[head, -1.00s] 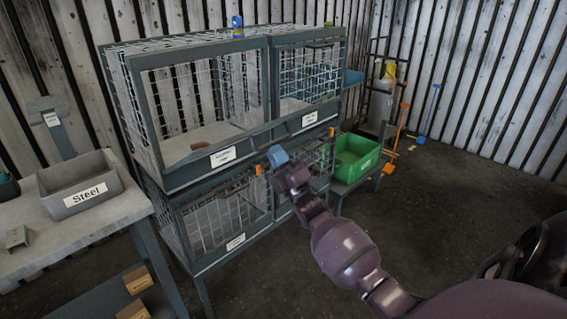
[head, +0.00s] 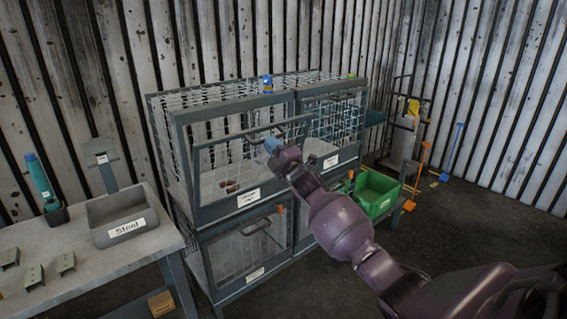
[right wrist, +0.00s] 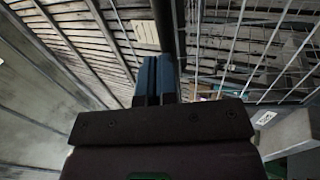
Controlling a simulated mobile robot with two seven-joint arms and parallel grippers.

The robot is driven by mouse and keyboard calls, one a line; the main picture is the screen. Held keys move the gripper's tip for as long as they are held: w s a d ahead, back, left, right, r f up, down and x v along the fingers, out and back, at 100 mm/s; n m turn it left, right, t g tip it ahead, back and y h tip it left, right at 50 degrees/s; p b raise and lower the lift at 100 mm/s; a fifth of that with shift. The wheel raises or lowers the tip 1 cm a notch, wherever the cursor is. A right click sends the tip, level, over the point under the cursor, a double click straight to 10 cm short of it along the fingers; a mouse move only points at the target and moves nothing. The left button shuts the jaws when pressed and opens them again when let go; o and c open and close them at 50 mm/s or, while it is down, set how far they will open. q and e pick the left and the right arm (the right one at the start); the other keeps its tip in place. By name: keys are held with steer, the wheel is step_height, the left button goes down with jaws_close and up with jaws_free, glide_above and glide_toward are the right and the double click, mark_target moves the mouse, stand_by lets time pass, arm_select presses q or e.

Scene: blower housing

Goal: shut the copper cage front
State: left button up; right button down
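The upper left cage (head: 183,150) holds a few reddish-brown pieces (head: 232,186) and has a label too small to read. Its mesh front (head: 215,160) is hinged low and tilted partway up, its top rail apart from the cage's upper frame. My right gripper (head: 272,145) is at the rail's right part. In the right wrist view its blue fingers (right wrist: 155,80) lie together, with a dark bar (right wrist: 166,25) just beyond the tips. Whether they touch the bar is unclear. My left gripper is not in view.
A blue padlock-like item (head: 267,83) sits on the cage top. The right upper cage (head: 335,120) and the lower cages adjoin. A green bin (head: 377,193) stands to the right. A bench (head: 80,238) with a grey "Steel" bin (head: 122,215) is at left.

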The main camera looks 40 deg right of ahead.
mark_target(256, 130)
steer(key=shift+g, duration=0.3)
steer(key=x, duration=0.9)
steer(key=shift+s+r, duration=0.2)
steer(key=shift+r, duration=0.2)
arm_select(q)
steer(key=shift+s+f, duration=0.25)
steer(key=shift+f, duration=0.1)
arm_select(e)
steer(key=shift+w+a+r+g, duration=0.15)
steer(key=shift+w+g, duration=0.25)
steer(key=shift+w, duration=0.45)
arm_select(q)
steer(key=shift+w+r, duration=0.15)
